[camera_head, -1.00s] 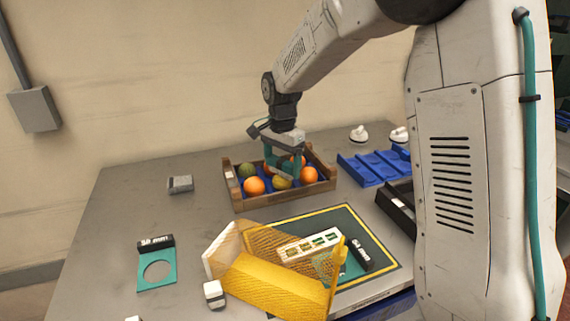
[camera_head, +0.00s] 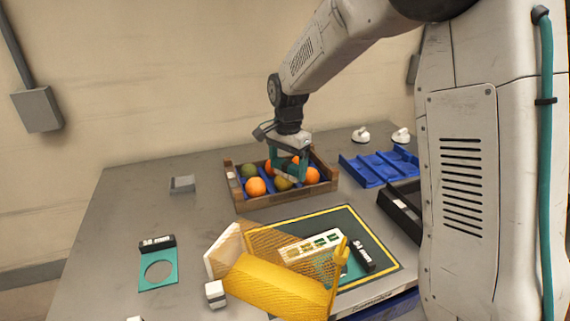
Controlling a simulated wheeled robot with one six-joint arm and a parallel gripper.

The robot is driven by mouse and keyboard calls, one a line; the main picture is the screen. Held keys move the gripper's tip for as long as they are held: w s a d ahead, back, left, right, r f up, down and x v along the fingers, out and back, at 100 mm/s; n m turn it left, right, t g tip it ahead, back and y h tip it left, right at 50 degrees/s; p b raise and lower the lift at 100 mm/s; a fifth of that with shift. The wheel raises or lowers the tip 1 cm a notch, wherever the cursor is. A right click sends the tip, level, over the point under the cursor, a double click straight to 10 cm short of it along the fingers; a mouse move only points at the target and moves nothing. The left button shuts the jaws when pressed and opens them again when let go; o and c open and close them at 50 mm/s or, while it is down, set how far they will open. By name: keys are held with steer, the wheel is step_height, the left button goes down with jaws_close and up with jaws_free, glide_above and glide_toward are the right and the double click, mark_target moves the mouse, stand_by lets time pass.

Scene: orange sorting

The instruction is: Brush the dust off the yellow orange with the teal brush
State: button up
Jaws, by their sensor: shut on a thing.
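A wooden crate (camera_head: 268,201) at the back middle of the table holds several fruits. The yellow orange (camera_head: 283,184) sits near its front wall, looking dull, between two orange ones. My gripper (camera_head: 289,173) points down over the crate, just above and behind the yellow orange. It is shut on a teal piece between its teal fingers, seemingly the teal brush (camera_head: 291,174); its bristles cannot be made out. I cannot tell whether it touches the yellow orange, whose upper part is partly hidden.
Orange fruits (camera_head: 256,187) and a green one (camera_head: 249,171) lie close around in the crate. A blue tray (camera_head: 372,170) and a dark box (camera_head: 401,207) are at right. A yellow mesh piece (camera_head: 275,285) lies in front.

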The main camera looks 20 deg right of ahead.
steer(key=shift+w+a, duration=0.1)
steer(key=shift+w+a, duration=0.3)
steer(key=shift+w, duration=0.25)
steer(key=shift+w+a, duration=0.3)
steer(key=shift+w, duration=0.25)
steer(key=shift+s+d, duration=0.35)
steer(key=shift+s, duration=0.3)
steer(key=shift+s+d, duration=0.35)
steer(key=shift+s, duration=0.25)
steer(key=shift+w+a, duration=0.35)
steer(key=shift+w, duration=0.3)
steer(key=shift+w+a, duration=0.35)
steer(key=shift+w, duration=0.25)
steer(key=shift+s+d, duration=0.35)
steer(key=shift+s, duration=0.3)
steer(key=shift+r, duration=3.5)
